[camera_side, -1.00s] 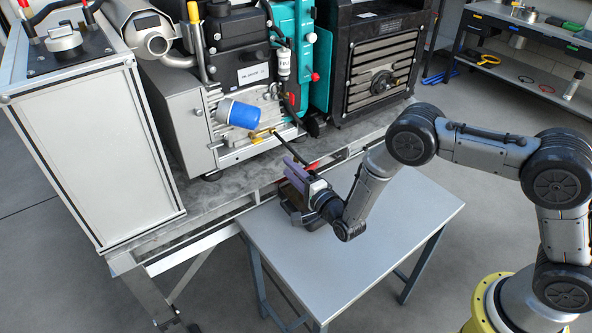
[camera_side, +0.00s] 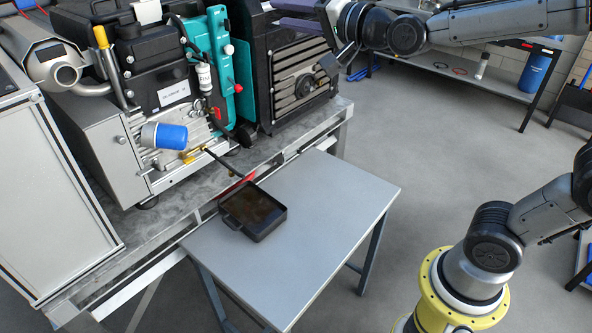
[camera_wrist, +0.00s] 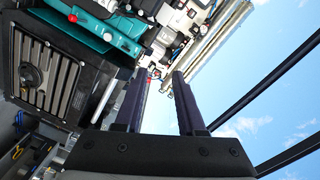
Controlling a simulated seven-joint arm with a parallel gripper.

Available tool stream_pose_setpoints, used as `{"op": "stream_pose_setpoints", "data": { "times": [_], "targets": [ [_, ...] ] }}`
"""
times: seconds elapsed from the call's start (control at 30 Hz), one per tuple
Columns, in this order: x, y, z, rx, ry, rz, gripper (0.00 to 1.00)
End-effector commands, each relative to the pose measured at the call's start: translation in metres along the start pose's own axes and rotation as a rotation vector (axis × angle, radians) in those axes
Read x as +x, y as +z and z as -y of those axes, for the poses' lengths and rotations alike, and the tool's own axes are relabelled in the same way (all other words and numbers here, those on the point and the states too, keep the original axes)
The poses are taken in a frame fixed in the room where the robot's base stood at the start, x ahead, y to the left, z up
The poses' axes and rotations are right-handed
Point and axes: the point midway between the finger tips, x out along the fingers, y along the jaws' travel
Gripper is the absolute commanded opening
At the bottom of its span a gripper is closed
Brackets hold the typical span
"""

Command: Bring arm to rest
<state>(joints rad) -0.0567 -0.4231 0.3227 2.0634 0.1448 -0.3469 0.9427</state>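My gripper (camera_side: 283,15) is raised at the top of the side view, in front of the black machine and well above the small table. Its two purple fingers point left. In the wrist view my gripper (camera_wrist: 158,82) shows both fingers apart with nothing between them. A black tray (camera_side: 268,235) with a handle lies on the left end of the small grey table (camera_side: 330,215), far below my gripper. The tray's inside looks dark brown; I cannot make out any tubes in it.
A workbench (camera_side: 185,213) carries the teal machine (camera_side: 212,65) and the black slatted machine (camera_side: 293,75). A white-blue cylinder (camera_side: 165,136) sticks out from the machine's front. The rest of the small table is bare. A shelf (camera_side: 450,75) stands at the back right.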

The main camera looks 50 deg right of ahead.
Motion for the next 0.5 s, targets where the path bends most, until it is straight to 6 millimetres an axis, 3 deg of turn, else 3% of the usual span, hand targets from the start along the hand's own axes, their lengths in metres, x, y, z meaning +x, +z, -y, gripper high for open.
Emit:
{"op": "stream_pose_setpoints", "data": {
  "times": [0.03, 0.17, 0.4, 0.5],
  "targets": [
    [-0.025, -0.002, -0.002, -0.069, 0.035, 0.025, 0.39],
    [-0.082, 0.009, -0.028, -0.272, 0.158, 0.133, 0.39],
    [-0.181, 0.048, -0.107, -0.643, 0.394, 0.443, 0.39],
    [-0.215, 0.066, -0.143, -0.771, 0.482, 0.616, 0.39]
  ]
}}
